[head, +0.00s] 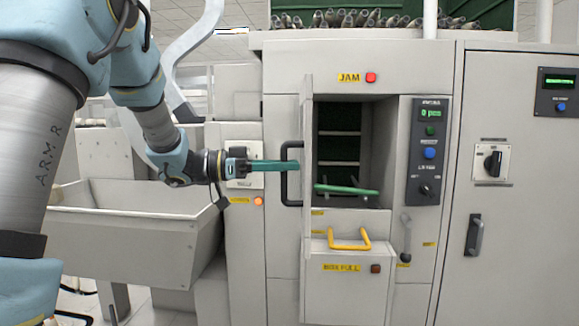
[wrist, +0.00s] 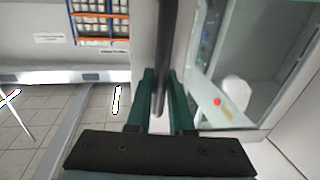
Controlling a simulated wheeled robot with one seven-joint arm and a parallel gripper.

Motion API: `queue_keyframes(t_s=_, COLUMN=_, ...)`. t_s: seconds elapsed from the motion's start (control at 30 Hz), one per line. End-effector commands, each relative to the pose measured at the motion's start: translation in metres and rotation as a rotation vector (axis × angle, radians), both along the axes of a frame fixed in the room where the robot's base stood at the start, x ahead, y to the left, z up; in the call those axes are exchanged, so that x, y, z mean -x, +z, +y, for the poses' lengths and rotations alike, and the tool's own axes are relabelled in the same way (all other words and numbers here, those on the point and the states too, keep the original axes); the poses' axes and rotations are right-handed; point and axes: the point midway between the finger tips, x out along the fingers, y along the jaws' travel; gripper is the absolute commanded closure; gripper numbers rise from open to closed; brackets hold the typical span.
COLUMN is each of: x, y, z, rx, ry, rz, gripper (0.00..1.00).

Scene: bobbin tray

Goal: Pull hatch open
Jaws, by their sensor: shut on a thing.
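The hatch (head: 307,130) is a pale grey panel, seen nearly edge-on at the left side of a dark opening in the machine front. It stands swung out, so the opening is uncovered. Its black bar handle (head: 285,190) is on the panel's left side. My gripper (head: 288,166) reaches in from the left with its teal fingers shut on this handle. In the wrist view the dark handle bar (wrist: 165,55) runs between the two fingers (wrist: 163,102). The fingers partly hide the handle in the head view.
Inside the opening (head: 375,130) are dark shelves and a green bar (head: 346,190). Below is a yellow handle (head: 348,241) on a box front. A control panel (head: 431,150) is at the right. A grey trough (head: 130,235) stands at the left under my arm. Bobbins (head: 360,18) lie on top.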

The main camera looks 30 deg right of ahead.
Motion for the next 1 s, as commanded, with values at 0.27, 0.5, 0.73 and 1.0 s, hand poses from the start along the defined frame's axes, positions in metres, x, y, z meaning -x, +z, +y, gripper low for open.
queue_keyframes(t_s=0.27, x=0.001, y=0.0, z=0.0, rx=0.0, ry=-0.002, rz=0.001, gripper=0.78)
queue_keyframes(t_s=0.5, x=0.0, y=0.0, z=0.0, rx=0.0, ry=-0.001, rz=0.001, gripper=0.68)
queue_keyframes(t_s=0.73, x=-0.004, y=-0.002, z=0.008, rx=-0.001, ry=0.002, rz=0.0, gripper=0.68)
queue_keyframes(t_s=1.0, x=-0.025, y=-0.004, z=0.054, rx=0.0, ry=0.004, rz=-0.001, gripper=0.68)
